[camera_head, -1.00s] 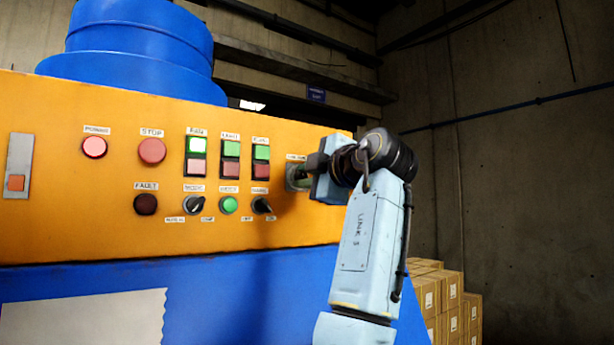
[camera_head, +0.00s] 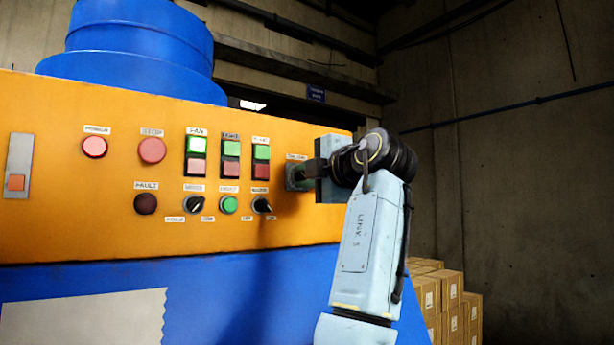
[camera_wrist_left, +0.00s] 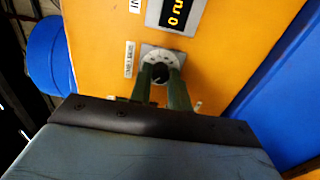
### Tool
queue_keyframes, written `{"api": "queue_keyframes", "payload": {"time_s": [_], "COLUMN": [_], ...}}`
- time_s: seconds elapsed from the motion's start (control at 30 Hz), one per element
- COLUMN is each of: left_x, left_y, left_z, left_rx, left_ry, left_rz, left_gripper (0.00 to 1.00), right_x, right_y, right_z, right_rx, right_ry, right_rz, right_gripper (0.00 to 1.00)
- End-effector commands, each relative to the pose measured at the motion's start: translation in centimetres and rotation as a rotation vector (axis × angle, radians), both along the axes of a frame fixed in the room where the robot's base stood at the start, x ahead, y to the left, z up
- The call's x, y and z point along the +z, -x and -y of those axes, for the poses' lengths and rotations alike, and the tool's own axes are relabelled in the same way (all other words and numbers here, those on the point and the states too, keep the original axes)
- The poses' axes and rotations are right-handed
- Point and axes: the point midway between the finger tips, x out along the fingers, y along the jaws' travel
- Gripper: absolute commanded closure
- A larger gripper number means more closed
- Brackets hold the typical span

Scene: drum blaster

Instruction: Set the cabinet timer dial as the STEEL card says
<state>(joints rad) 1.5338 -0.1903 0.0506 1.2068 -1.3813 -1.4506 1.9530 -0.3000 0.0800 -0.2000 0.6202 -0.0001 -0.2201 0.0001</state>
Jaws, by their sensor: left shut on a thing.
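The cabinet timer dial (camera_wrist_left: 160,72) is a round dial with a dark knob on a grey plate, with a small label beside it in the left wrist view. In the head view its plate (camera_head: 294,178) shows at the right end of the orange panel, mostly behind my gripper. My left gripper (camera_wrist_left: 161,80) has its two greenish fingers on either side of the knob and is shut on it. It also shows in the head view (camera_head: 306,174). The dial's markings are too small to read. No STEEL card can be made out. My right gripper is not in view.
The orange panel (camera_head: 80,215) carries several lamps, push buttons and switches left of the dial. An orange-lit display (camera_wrist_left: 177,12) sits close to the dial. A blue drum (camera_head: 140,50) stands above the cabinet. Stacked boxes (camera_head: 445,300) stand at the lower right.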

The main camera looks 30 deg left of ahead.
Motion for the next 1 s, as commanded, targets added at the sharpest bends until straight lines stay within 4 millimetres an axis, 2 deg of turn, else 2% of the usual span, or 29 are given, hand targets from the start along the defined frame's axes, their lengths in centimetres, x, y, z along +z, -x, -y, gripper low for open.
{"api": "queue_keyframes", "payload": {"time_s": [0.03, 0.2, 0.47, 0.57, 0.67, 1.0], "left_x": [-0.1, 0.0, 0.0, 0.0, -0.1, 0.0], "left_y": [0.0, 0.0, 0.0, 0.2, 0.8, 3.8], "left_z": [0.0, 0.0, 0.1, 0.7, 2.0, 8.9], "left_rx": [0.001, 0.0, 0.0, -0.002, -0.003, -0.003], "left_ry": [0.001, 0.001, 0.001, -0.001, 0.0, 0.0], "left_rz": [-0.002, -0.001, -0.001, 0.0, 0.0, 0.0], "left_gripper": [0.79, 0.59, 0.59, 0.59, 0.59, 0.59], "right_x": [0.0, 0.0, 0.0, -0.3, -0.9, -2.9], "right_y": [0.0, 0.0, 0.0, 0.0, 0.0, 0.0], "right_z": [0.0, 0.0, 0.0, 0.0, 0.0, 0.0], "right_rx": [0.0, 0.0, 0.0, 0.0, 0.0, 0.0], "right_ry": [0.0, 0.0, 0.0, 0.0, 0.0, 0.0], "right_rz": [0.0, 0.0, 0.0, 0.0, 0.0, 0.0], "right_gripper": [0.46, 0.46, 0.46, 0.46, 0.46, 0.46]}}
